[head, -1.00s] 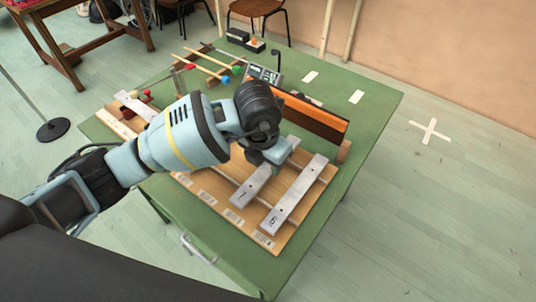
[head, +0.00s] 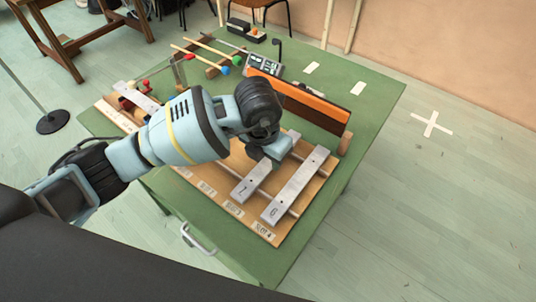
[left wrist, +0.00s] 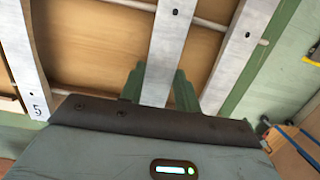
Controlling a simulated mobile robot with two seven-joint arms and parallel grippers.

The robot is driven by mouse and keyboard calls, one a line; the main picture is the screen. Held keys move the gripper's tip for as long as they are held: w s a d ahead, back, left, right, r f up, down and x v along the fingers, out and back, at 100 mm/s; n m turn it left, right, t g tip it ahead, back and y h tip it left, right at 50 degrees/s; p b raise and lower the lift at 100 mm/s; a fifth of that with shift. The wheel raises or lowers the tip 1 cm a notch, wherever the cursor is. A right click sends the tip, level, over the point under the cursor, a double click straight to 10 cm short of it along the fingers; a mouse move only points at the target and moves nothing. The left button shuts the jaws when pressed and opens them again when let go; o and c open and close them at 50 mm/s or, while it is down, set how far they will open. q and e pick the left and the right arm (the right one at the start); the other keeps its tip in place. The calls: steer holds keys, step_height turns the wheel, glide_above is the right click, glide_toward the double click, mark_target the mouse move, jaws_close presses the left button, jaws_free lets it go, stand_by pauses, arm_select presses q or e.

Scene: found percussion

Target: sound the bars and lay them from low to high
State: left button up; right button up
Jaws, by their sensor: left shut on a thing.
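My left gripper (head: 264,163) is low over the wooden rack (head: 213,178), at a grey metal bar marked 7 (head: 247,186). In the left wrist view its green fingers (left wrist: 160,88) sit on either side of this bar (left wrist: 172,40) and are shut on it. The bar lies across the rack's rods. To its right lies a grey bar marked 6 (head: 296,186), which also shows in the left wrist view (left wrist: 243,42). A bar marked 5 (left wrist: 22,60) lies to the left there; my arm hides it in the head view. My right gripper is not in view.
An orange and black board (head: 298,104) stands behind the bars. Mallets (head: 207,53), a small grey device (head: 264,64) and another bar (head: 135,96) lie on the green table (head: 372,88). The table's right side is mostly clear.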

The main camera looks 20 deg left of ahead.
arm_select(q)
steer(key=shift+f, duration=0.1)
steer(key=o, duration=1.2)
steer(key=shift+s+a+r, duration=0.1)
steer(key=shift+s+r, duration=0.1)
steer(key=shift+r, duration=1.1)
steer(key=shift+s+a+r, duration=0.1)
steer(key=shift+s+r, duration=0.05)
steer(key=shift+r, duration=1.15)
steer(key=shift+s+r, duration=0.2)
steer(key=shift+r, duration=1.1)
